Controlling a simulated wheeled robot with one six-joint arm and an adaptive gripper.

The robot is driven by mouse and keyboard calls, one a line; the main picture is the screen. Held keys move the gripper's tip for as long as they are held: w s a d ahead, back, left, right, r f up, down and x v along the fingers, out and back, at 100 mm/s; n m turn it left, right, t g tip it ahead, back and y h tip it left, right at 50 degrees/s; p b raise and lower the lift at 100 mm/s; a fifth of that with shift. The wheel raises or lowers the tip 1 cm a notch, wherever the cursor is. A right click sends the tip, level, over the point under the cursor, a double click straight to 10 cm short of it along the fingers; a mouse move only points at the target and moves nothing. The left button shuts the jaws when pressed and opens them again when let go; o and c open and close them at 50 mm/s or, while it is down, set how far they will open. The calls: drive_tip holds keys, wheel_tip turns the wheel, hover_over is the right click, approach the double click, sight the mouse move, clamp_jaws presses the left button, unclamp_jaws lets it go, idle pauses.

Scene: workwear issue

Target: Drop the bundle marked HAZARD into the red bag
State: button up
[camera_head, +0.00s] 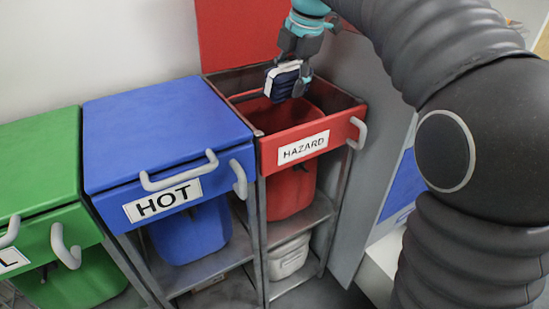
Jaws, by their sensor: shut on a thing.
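My gripper (287,78) is shut on a small dark-blue and white bundle (281,84) and holds it over the open top of the red bin. Any marking on the bundle is too small to read. The red bag (290,192) hangs in the frame below a red front panel labelled HAZARD (303,147). Its red lid (238,35) stands raised behind it. The bundle looks above the opening, towards its back; its exact height over the bag is hard to tell.
Left of it stands a blue bin (165,125) labelled HOT with its lid shut, then a green bin (40,165), also shut. Handles (357,133) stick out in front. A grey panel (385,140) stands close on the right. A white container (290,258) sits on the lower shelf.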

wheel_tip(320, 180, down, 5)
drive_tip(key=b, duration=0.5)
drive_tip(key=shift+f, duration=0.2)
drive_tip(key=o, duration=1.4)
drive_tip(key=shift+c, duration=0.2)
drive_tip(key=v, duration=1.2)
drive_tip(key=shift+s, duration=0.15)
